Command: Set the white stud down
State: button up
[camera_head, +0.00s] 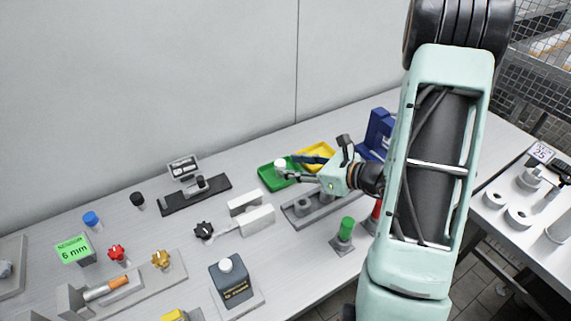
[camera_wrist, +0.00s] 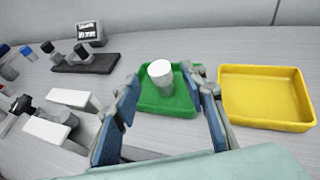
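The white stud (camera_head: 280,163) has a white cap on a grey body. In the wrist view the stud (camera_wrist: 161,74) stands about upright over the green tray (camera_wrist: 155,108), its lower end within the tray's outline. I cannot tell for sure that its base touches the floor. The green tray (camera_head: 266,181) is on the bench. My gripper (camera_head: 289,168) reaches in from the right, low over the tray. In the wrist view my gripper (camera_wrist: 164,80) has its fingers spread either side of the stud, with a gap at the left fingertip.
A yellow tray (camera_wrist: 265,97) sits right of the green one. Grey blocks (camera_head: 257,219) and a black holder (camera_head: 196,194) lie to the left. A grey rail (camera_head: 312,210) lies below my gripper. A green-topped stud (camera_head: 346,229) stands nearer the front edge.

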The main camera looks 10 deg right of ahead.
jog(key=v, duration=0.9)
jog(key=shift+w+a, duration=0.1)
